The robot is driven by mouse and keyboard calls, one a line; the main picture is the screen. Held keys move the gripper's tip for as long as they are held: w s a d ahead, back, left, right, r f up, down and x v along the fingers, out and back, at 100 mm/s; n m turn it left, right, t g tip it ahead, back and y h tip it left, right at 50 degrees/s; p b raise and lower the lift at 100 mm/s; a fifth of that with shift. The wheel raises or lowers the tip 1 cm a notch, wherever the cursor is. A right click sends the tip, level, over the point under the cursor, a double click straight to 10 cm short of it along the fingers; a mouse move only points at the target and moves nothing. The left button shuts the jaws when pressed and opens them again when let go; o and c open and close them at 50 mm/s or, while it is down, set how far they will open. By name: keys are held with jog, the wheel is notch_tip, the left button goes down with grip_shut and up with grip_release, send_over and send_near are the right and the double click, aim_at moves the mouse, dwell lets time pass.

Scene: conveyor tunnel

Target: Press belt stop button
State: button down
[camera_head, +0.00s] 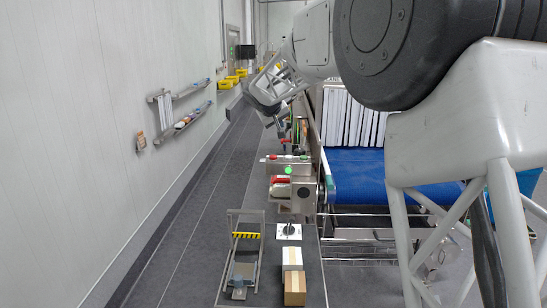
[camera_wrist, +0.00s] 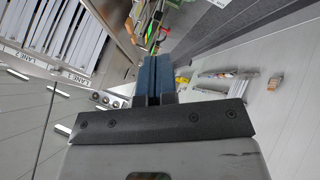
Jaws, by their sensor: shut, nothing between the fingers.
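A metal control box (camera_head: 291,160) with small red and green parts on top stands beside the conveyor in the head view. A green lit round button (camera_head: 288,170) is on its near face. Which part is the belt stop button I cannot tell for sure. My gripper (camera_head: 282,134) hangs above and just beyond this box, apart from it. In the wrist view my gripper (camera_wrist: 156,66) has its two dark blue fingers together and empty. A small red part (camera_wrist: 166,32) and a green part lie past the fingertips there, too small to identify.
The blue conveyor belt (camera_head: 358,175) with white strip curtains (camera_head: 350,118) is to the right. A white box (camera_head: 292,258) and a brown box (camera_head: 295,288) stand on the near bench, beside a metal rack (camera_head: 243,262). Wall shelves (camera_head: 190,120) are at left; the floor between is clear.

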aim_at(272, 156)
jog(key=shift+w+a+f, duration=0.2)
jog(key=shift+w+a, duration=0.45)
jog(key=shift+w, duration=0.1)
jog(key=shift+w+a+f, duration=0.2)
jog(key=shift+w+a, duration=0.4)
jog(key=shift+w, duration=0.1)
jog(key=shift+f, duration=5.4)
jog(key=shift+r, duration=1)
jog(key=shift+r, duration=0.1)
